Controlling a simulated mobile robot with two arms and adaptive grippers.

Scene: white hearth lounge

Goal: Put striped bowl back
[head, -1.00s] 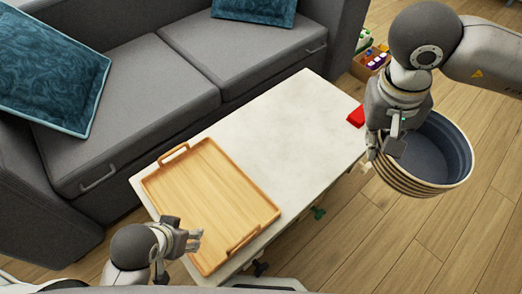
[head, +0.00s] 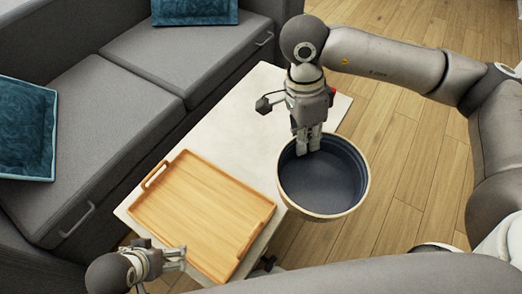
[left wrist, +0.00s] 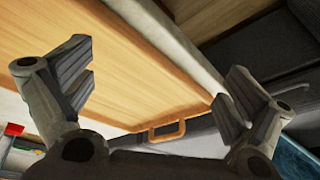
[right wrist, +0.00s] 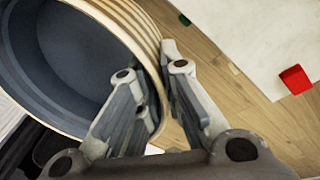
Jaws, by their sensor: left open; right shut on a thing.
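The striped bowl (head: 325,188) is dark blue inside, with a tan rim and tan bands outside. My right gripper (head: 308,148) is shut on its far rim and holds it in the air at the right edge of the table. In the right wrist view the bowl (right wrist: 70,60) opens to the left, and its wall lies between the fingers (right wrist: 155,115). My left gripper (head: 180,258) is open and empty near the tray's front left corner. The left wrist view shows its two fingers (left wrist: 155,95) spread apart, with the tray beyond them.
A wooden tray (head: 200,210) with two handles lies empty on the pale table (head: 235,125). A red block (right wrist: 295,79) is on the table's far end. A grey sofa (head: 130,95) with teal cushions (head: 22,130) stands along the left. Wooden floor is open at right.

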